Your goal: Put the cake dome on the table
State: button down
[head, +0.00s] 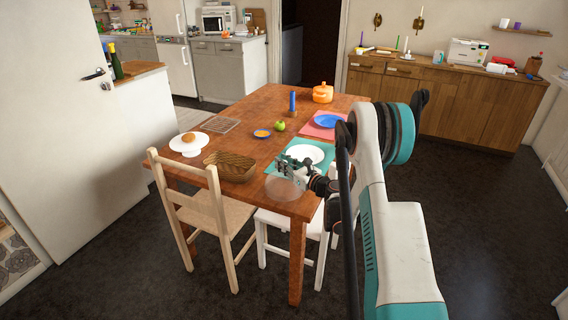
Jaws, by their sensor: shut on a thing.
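The cake dome (281,189) is a see-through, faint dome at the near right corner of the wooden table (230,115). My gripper (285,172) is shut on its top, just above the table's near edge. I cannot tell whether the dome's rim touches the table top or hangs above it. The fingertips are small and partly merge with the teal placemat behind them. A white cake stand (189,148) with a bun (188,137) on it stands uncovered at the table's left.
A wicker basket (230,167) lies left of the dome, and a white plate (305,154) on a teal placemat lies behind it. Bare table top shows around the green apple (280,126).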

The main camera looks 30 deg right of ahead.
jog(key=c, duration=1.5)
grip_release()
jog(key=shift+f, duration=0.1)
jog(key=shift+s+r, duration=0.1)
jog(key=shift+r, duration=0.4)
jog(key=v, duration=1.1)
jog(key=shift+s+d, duration=0.1)
jog(key=shift+s, duration=0.3)
